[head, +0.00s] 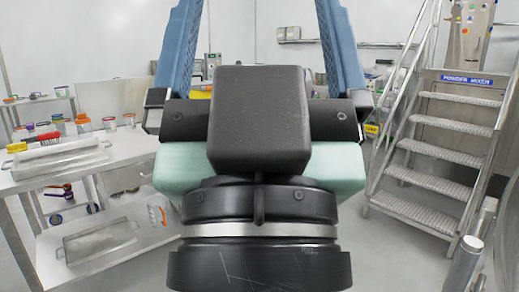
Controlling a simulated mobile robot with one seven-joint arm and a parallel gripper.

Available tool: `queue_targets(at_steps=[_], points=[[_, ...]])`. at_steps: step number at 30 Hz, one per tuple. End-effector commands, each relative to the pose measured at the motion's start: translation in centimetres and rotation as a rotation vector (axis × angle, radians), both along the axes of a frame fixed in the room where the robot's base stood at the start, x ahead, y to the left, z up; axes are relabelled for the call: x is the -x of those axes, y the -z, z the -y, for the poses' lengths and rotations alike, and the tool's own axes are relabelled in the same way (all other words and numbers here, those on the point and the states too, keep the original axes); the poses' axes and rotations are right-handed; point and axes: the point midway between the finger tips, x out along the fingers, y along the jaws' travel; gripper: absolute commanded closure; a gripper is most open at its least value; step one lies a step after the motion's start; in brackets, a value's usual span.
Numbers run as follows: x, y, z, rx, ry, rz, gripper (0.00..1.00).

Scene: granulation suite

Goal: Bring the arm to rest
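My gripper (258,12) fills the middle of the head view, seen from behind. Its black round wrist is at the bottom, with a black block and a pale green body above it. Two blue ribbed fingers rise on either side and stand wide apart. Their tips are cut off by the top edge of the picture. I see nothing held between the visible parts of the fingers. The arm behind the wrist is out of view.
A steel table (130,155) at the left bears a clear tray (60,158) and several colourful-lidded jars. A lower shelf (95,275) holds another tray (100,242). Metal stairs (435,150) with handrails rise at the right toward a steel machine labelled powder mixer (470,35). A steel post (465,262) stands front right.

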Motion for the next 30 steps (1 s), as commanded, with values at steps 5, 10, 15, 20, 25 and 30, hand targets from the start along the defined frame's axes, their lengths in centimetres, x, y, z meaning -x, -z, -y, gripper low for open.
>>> queue_targets(at_steps=[5, 10, 15, 20, 25, 30], points=[[0.0, -7.2, 0.0, 0.000, 0.000, -0.001, 0.05], [0.0, -12.4, 0.0, 0.000, -0.001, -0.001, 0.05], [0.0, -17.3, 0.0, 0.000, -0.001, -0.001, 0.05], [0.0, -20.2, 0.0, 0.000, -0.001, -0.001, 0.05], [0.0, -21.3, 0.0, 0.000, -0.001, -0.001, 0.05], [0.0, -21.1, 0.0, 0.000, -0.001, -0.001, 0.05]])
